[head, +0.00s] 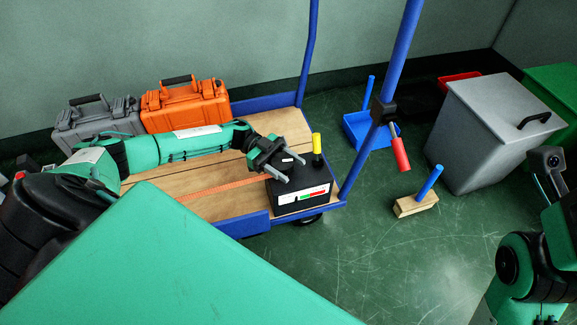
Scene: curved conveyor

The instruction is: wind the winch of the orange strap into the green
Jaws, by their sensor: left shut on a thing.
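The winch (290,208) is a black box at the right end of the trolley deck. Its front has a strip with white, green and red parts (304,197), green in the middle and red at the right; I cannot make out a pointer. A yellow knob (316,143) stands upright at its back right. The orange strap (220,189) lies along the deck and runs to the winch's left side. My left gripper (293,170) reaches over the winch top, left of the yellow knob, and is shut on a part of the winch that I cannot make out. My right gripper is not visible.
The wooden trolley deck (165,176) has blue rails and an upright blue post (401,50) near the winch. A grey case (98,122) and an orange case (186,106) stand at its back. A brush, blue dustpan (365,135) and grey bin (487,130) are on the floor.

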